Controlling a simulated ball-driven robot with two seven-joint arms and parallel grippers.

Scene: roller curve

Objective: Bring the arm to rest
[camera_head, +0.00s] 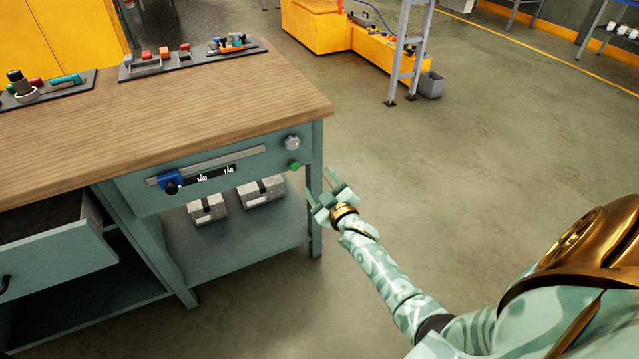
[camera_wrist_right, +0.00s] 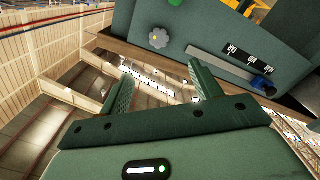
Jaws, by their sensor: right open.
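My right gripper (camera_head: 331,188) is open and empty, just right of the workbench's front corner leg in the head view. Its two fingers (camera_wrist_right: 165,92) stand apart in the right wrist view, with nothing between them. My right arm (camera_head: 390,275) reaches out from the lower right. The bench panel carries a blue slider (camera_head: 171,181) at the left end of a grey rail, a label strip, a grey knob (camera_head: 292,142) and a green button (camera_head: 294,165). The blue slider (camera_wrist_right: 263,86) and the knob (camera_wrist_right: 159,38) also show in the right wrist view. My left gripper is not in view.
The wooden-topped workbench (camera_head: 200,115) fills the left, with tool trays on top and an open drawer (camera_head: 60,250). Grey blocks (camera_head: 207,208) stand on its lower shelf. The floor (camera_head: 480,150) to the right is clear. A ladder (camera_head: 405,50) and yellow machine (camera_head: 380,45) stand behind.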

